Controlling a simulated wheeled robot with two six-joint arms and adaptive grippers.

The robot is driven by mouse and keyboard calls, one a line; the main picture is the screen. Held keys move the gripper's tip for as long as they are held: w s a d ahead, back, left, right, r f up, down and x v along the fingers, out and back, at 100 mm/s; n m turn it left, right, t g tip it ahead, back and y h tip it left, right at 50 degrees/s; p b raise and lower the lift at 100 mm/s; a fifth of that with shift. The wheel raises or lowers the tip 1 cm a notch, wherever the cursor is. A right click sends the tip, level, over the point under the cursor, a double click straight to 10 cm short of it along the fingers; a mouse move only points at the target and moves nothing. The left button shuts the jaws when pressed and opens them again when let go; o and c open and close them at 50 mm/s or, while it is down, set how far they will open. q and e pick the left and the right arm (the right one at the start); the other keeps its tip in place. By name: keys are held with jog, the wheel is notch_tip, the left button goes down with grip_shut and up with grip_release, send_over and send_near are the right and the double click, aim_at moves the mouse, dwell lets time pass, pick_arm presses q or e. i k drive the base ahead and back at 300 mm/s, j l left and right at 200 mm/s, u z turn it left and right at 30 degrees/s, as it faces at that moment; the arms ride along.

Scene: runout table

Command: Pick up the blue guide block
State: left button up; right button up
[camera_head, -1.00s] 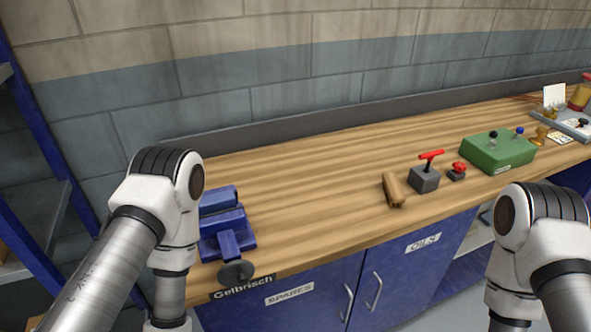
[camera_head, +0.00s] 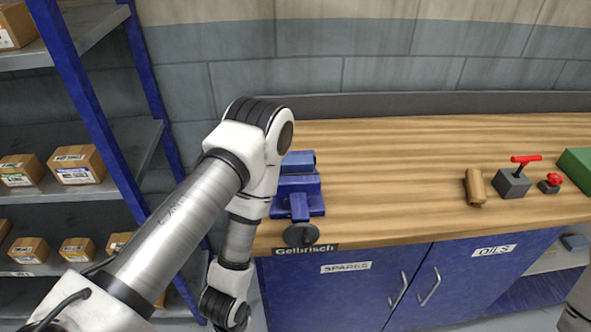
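I cannot make out a thing that is surely the blue guide block. A blue vise (camera_head: 298,190) with a dark round handle end stands on the left end of the wooden bench. My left arm comes in from the left and bends down in front of the bench, just left of the vise. Its gripper is below the picture's edge. My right gripper is out of view; only a bit of that arm shows at the lower right corner.
The bench middle is clear. A blue-framed rack (camera_head: 75,90) with several cartons stands left.

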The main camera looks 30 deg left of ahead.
aim_at(303, 164)
jog(key=l+u, duration=0.2)
jog(key=u, duration=0.25)
jog(key=l+u, duration=0.3)
jog(key=u, duration=0.15)
jog(key=l+u, duration=0.25)
jog(key=u, duration=0.2)
